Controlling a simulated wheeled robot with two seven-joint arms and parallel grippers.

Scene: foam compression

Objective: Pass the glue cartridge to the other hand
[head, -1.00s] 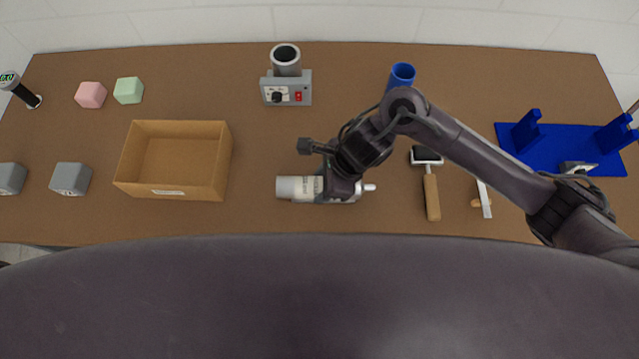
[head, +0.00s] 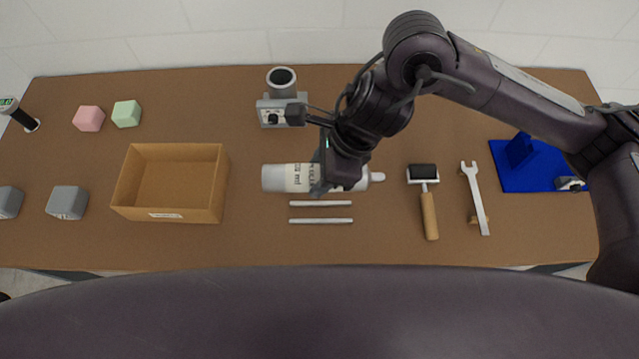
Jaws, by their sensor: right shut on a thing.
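The glue cartridge (head: 288,177) is a white-grey tube with dark print and a pale nozzle pointing right. It lies level, raised above the table near the middle. My right gripper (head: 322,180) is shut on it around the middle of its body, coming down from above. The gripper and wrist hide part of the cartridge. Two thin pale rails (head: 320,220) lie on the table just in front of it. My left gripper is not in view.
An open cardboard box (head: 128,210) stands left of the cartridge. A grey device (head: 270,118) stands behind it. A roller (head: 429,212), a wrench (head: 476,195) and a blue fixture (head: 520,180) lie to the right. Grey weights (head: 67,203) and foam cubes (head: 88,118) are at the left.

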